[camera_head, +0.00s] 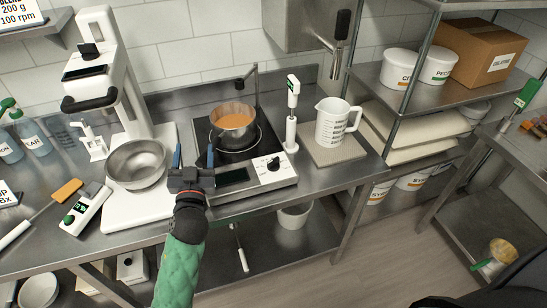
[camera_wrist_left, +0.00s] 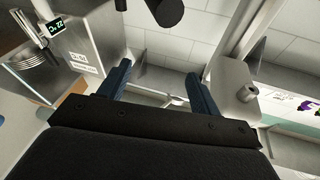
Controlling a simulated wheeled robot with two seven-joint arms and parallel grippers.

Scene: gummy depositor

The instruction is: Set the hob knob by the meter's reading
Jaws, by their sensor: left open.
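The hob (camera_head: 225,190) stands on the steel counter, with its black knob (camera_head: 273,163) on the sloped front panel beside a dark display. A pan of orange liquid (camera_head: 233,119) sits on the hob. A white handheld meter (camera_head: 86,209) with a green screen lies on the counter at left.
A metal bowl (camera_head: 136,163) on a white stand mixer is left of the gripper. A measuring jug (camera_head: 336,121) stands on a mat at right. An orange spatula (camera_head: 67,191) lies at left. Shelves (camera_head: 440,85) with tubs and a box are at right.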

